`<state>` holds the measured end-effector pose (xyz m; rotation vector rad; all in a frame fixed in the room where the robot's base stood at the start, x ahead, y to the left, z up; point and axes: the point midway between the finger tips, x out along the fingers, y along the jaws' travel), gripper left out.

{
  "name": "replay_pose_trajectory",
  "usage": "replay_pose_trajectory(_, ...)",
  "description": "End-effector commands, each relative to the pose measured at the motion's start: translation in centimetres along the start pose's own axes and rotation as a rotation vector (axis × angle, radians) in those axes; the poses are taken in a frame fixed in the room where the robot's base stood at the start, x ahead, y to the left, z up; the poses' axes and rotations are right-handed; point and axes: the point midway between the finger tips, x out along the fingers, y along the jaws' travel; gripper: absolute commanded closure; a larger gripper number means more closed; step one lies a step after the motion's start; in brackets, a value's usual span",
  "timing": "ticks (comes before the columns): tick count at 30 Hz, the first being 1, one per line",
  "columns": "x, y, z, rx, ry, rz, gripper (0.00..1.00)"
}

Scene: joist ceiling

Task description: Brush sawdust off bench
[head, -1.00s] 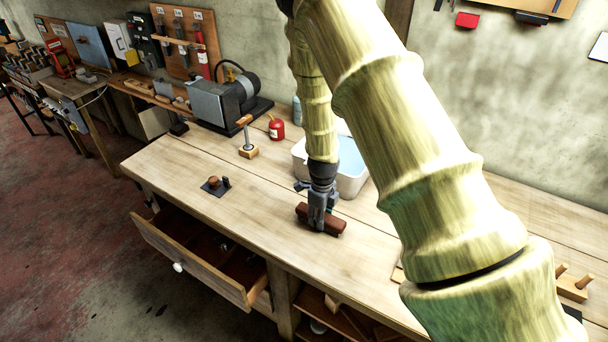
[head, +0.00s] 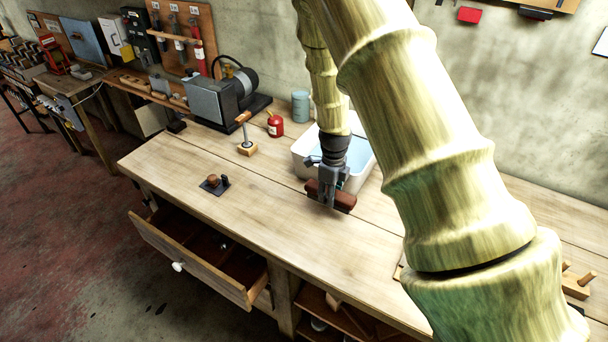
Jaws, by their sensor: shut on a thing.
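My gripper (head: 328,190) is shut on a reddish-brown brush (head: 344,200) with a block-like body. The gripper points down over the middle of the wooden bench (head: 250,215), in front of the white basin. The brush is low over the bench top; I cannot tell whether it touches the wood. No sawdust can be made out on the bench at this size. My arm hides part of the bench's right side.
A white basin (head: 301,160) with blue water stands behind the gripper. A red can (head: 275,127), a blue-grey canister (head: 300,105), a wooden-handled tool (head: 246,148) and a small dark plate with a knob (head: 213,184) stand on the bench. A drawer (head: 190,258) hangs open in front.

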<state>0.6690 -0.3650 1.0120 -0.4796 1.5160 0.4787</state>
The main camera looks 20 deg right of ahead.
Motion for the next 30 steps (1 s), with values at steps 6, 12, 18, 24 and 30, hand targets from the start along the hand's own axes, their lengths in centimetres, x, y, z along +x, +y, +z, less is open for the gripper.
replay_pose_trajectory(6, -2.0, -0.2, -0.3, 0.005, -0.001, -0.002, 0.94)
replay_pose_trajectory(12, -3.5, -0.3, -0.6, 0.009, 0.000, -0.002, 0.94)
replay_pose_trajectory(18, -3.6, -0.3, -0.7, 0.010, 0.000, -0.001, 0.94)
replay_pose_trajectory(24, -3.6, -0.3, -0.7, 0.010, 0.000, -0.001, 0.94)
replay_pose_trajectory(30, -3.6, -0.3, -0.7, 0.009, 0.000, -0.001, 0.94)
